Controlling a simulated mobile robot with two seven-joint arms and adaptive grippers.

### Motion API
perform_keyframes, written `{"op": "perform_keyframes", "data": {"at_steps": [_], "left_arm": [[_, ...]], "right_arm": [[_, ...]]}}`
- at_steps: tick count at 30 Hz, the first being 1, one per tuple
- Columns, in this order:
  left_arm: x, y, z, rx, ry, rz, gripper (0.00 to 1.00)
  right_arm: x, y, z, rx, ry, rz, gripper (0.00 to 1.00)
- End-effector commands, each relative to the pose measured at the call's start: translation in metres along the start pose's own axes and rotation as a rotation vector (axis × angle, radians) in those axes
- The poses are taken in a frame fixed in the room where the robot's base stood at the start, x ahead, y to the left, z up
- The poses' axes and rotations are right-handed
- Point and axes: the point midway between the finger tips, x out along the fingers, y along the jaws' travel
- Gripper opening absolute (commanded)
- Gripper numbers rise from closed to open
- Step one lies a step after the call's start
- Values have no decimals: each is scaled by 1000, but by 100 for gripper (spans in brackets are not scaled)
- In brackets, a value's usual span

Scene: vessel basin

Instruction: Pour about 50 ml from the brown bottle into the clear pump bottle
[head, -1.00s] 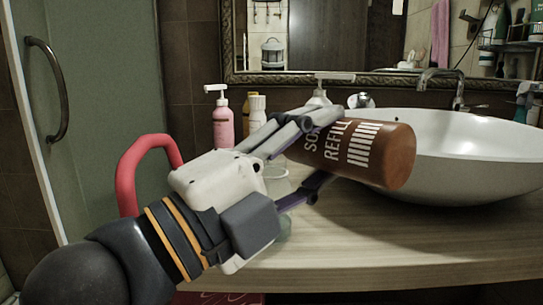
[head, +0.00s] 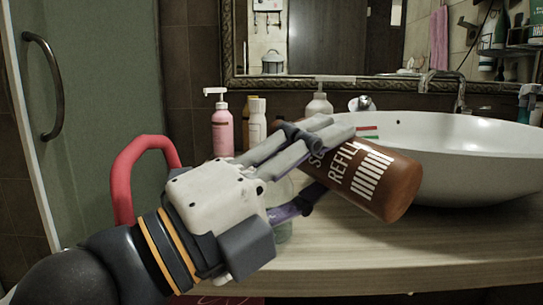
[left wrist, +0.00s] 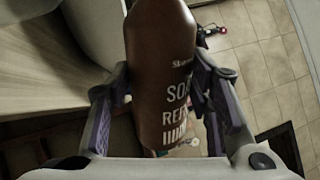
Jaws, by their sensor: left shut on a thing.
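The brown bottle (head: 388,180), with white "SOAP REFILL" lettering, is held in my left gripper (head: 330,165). It is tilted, its base at the lower right and its neck end at the upper left, higher than the base. The left wrist view shows the bottle (left wrist: 160,75) between both fingers. My right gripper is not in view.
A white basin (head: 465,160) with a tap (head: 459,90) fills the right. A pink pump bottle (head: 222,130), a white bottle (head: 257,122) and a pale pump dispenser (head: 319,104) stand at the back. The wooden counter (head: 400,255) is clear in front.

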Motion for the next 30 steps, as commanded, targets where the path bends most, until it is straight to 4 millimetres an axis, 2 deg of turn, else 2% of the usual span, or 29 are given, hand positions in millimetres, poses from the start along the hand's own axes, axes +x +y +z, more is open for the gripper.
{"op": "perform_keyframes", "data": {"at_steps": [15, 19, 22, 25, 30], "left_arm": [[0, 0, 0, 17, 4, -1, 10], [0, 0, 4, 144, 37, 3, 10], [-3, 17, 7, 311, 82, 7, 10], [0, -2, 20, 535, 140, 0, 10], [6, -20, 30, 730, 196, -6, 10]], "right_arm": [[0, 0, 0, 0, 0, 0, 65], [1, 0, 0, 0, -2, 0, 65], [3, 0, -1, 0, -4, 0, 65], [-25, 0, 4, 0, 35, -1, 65], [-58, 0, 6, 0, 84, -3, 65]]}}
